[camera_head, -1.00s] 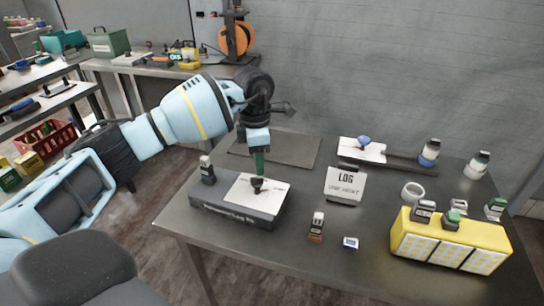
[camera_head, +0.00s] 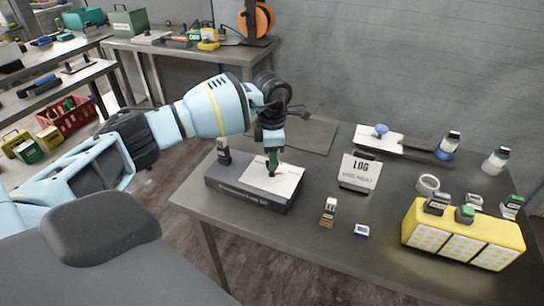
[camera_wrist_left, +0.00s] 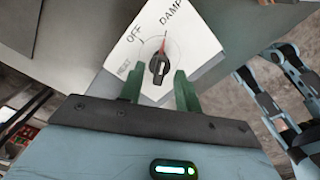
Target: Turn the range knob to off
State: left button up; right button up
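The range knob (camera_wrist_left: 160,65) is a black dial on a white, marked plate (camera_wrist_left: 190,35). In the left wrist view the plate reads OFF and DAMP, plus a third label too small to read. A red pointer mark at the knob lies toward DAMP. In the head view the plate (camera_head: 287,180) tops a dark box (camera_head: 245,197) on the table. My left gripper (camera_wrist_left: 161,88) points down at the plate, its green fingers open on either side of the knob; I cannot tell if they touch it. It also shows in the head view (camera_head: 272,168).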

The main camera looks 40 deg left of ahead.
pick_arm(q)
jog(key=shift+f, duration=0.25)
jog(key=c, duration=0.7)
grip_shut()
pick_arm(e)
jog(key=shift+s+f, duration=0.15)
jog(key=shift+s, duration=0.35)
pick_arm(q)
jog(key=shift+r, duration=0.1)
